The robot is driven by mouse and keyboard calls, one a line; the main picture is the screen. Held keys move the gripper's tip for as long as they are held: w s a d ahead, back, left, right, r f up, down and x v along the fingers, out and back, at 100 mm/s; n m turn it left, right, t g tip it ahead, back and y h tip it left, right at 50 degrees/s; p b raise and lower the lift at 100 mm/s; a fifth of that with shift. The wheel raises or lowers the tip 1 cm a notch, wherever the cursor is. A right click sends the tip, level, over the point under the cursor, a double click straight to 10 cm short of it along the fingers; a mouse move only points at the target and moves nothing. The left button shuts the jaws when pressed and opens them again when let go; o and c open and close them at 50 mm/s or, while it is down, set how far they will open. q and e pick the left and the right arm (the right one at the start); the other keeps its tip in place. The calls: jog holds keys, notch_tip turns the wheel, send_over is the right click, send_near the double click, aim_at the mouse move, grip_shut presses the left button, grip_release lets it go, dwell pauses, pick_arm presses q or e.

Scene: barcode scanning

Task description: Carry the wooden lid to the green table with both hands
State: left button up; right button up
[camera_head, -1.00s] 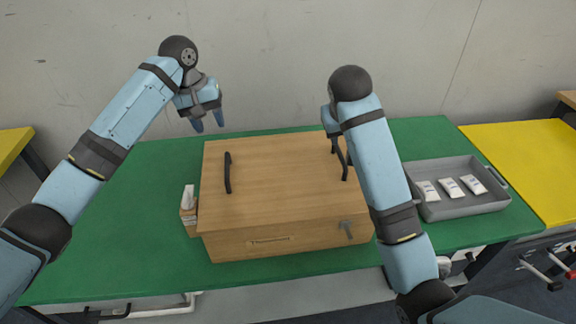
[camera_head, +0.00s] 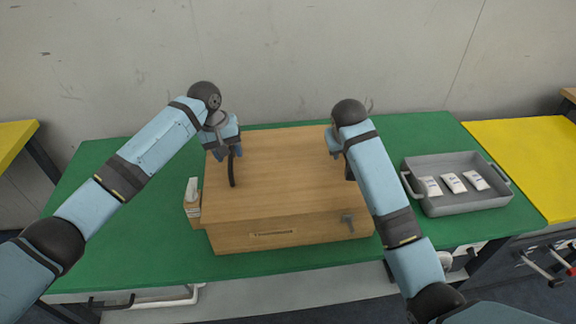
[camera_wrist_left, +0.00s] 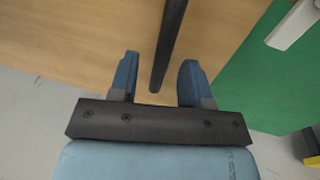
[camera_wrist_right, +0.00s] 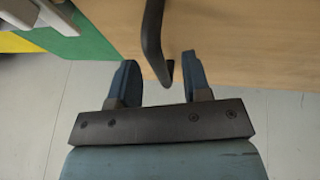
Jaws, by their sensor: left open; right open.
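The wooden lid (camera_head: 285,175) lies on top of a wooden box (camera_head: 300,232) on the green table (camera_head: 110,230). It has a dark handle on each side. My left gripper (camera_head: 228,158) is open at the left handle (camera_head: 232,170). In the left wrist view that handle (camera_wrist_left: 168,45) runs between the open fingers (camera_wrist_left: 158,78). My right gripper is open at the right handle, mostly hidden behind my arm in the head view. In the right wrist view the handle (camera_wrist_right: 152,40) reaches between the open fingers (camera_wrist_right: 162,82).
A grey tray (camera_head: 460,207) with several white packets stands on the green table to the right of the box. A small item (camera_head: 192,203) stands against the box's left side. A yellow table (camera_head: 525,160) adjoins on the right. The table's left part is clear.

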pick_arm(q)
jog(key=shift+d+f, duration=0.2)
jog(key=shift+f, duration=0.7)
pick_arm(e)
jog(key=shift+x, duration=0.9)
pick_arm(q)
grip_shut()
pick_arm(e)
grip_shut()
pick_arm(q)
jog(key=shift+r, duration=0.1)
pick_arm(e)
jog(key=shift+r, duration=0.1)
